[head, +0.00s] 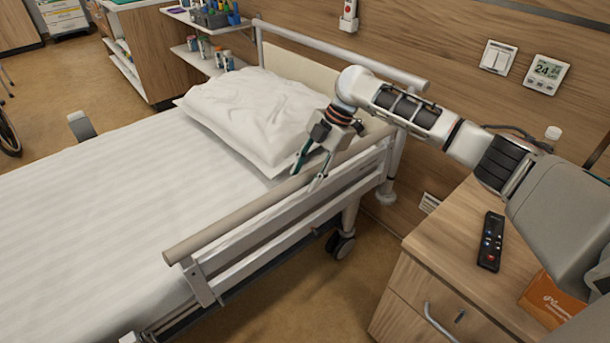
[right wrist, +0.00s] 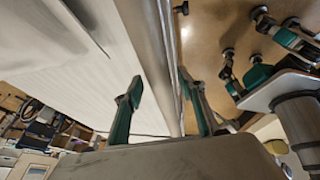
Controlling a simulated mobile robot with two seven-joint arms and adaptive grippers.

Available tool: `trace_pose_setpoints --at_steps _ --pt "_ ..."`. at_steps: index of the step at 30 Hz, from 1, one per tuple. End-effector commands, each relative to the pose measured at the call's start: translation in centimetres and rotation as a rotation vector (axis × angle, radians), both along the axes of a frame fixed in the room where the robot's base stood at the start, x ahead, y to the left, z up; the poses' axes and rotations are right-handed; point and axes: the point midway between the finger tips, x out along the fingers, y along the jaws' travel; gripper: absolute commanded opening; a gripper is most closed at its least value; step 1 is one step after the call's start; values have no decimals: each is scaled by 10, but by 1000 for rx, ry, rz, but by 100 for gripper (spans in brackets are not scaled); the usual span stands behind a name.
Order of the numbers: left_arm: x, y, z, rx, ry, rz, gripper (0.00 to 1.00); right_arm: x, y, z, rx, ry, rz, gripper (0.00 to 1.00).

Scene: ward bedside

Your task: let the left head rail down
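The raised side rail (head: 235,222) runs along the near right side of the bed, from the head end toward the foot. It has a thick beige top bar and pale lower bars. My right gripper (head: 309,178) is over the head-end part of this rail, pointing down, with its fingers apart. In the right wrist view, the rail (right wrist: 152,45) passes between the two open fingers of my right gripper (right wrist: 163,98). I cannot tell whether either finger touches it. My left gripper is not in view. No release catch can be made out.
A white pillow (head: 250,115) lies at the head of the bed (head: 90,220). A bedside cabinet (head: 440,240) with a dark remote (head: 491,241) and an orange box (head: 548,300) stands at the right, under my right arm. Bare floor shows between rail and cabinet.

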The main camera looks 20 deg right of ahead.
Motion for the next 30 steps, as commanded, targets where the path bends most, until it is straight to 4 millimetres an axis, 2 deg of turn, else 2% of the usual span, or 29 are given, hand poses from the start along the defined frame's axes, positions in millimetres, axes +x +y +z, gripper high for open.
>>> trace_pose_setpoints --at_steps 9,10,14,23,30 --pt "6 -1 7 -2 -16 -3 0 0 2 -2 -1 -2 0 40" --pt "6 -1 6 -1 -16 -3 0 0 2 -2 -1 -2 0 35" --pt "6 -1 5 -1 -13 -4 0 0 2 -2 -1 -2 0 1" --pt "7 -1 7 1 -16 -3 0 -3 1 -1 3 -13 1 0" --pt "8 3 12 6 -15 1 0 -20 -6 0 26 -79 3 0"
